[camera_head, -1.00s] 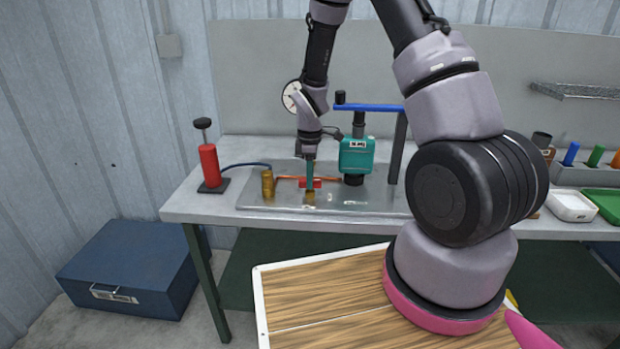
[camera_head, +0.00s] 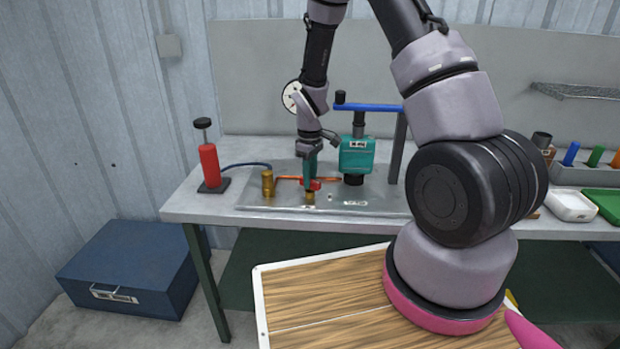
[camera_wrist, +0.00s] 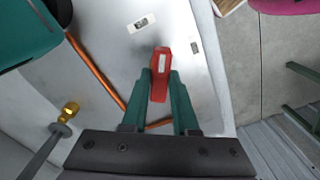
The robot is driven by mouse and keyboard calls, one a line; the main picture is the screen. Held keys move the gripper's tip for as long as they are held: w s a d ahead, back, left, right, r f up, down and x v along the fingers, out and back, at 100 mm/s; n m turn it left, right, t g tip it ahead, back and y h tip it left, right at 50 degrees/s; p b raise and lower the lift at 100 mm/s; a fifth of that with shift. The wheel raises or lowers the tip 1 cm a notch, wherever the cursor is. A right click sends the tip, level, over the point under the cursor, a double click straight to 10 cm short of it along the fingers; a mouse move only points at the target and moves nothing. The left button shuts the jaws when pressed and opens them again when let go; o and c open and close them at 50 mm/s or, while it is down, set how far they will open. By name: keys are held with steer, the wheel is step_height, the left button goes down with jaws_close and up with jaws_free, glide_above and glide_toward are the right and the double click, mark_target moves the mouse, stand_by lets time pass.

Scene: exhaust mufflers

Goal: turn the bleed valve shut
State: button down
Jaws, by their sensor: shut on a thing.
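The bleed valve's red handle (camera_head: 315,185) sits above a small brass body (camera_head: 310,196) on the metal plate. My gripper (camera_head: 311,180) points down over the valve. In the wrist view the red handle (camera_wrist: 160,72) lies lengthwise between the two teal fingers of my gripper (camera_wrist: 160,88), which are shut on it. The fingers hide part of the handle, and the brass body below it is hidden in the wrist view.
An orange copper pipe (camera_head: 288,178) runs behind the valve from a brass fitting (camera_head: 267,184). A teal unit (camera_head: 356,156) under a blue bar (camera_head: 372,107) stands close on the right. A red hand pump (camera_head: 209,164) stands at the left.

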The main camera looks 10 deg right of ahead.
steer(key=m, duration=1.1)
steer(key=shift+m, duration=0.4)
stand_by(0.3)
steer(key=c, duration=0.7)
jaws_free()
steer(key=shift+r, duration=0.1)
step_height(320, 180, up, 11)
steer(key=shift+f, duration=0.15)
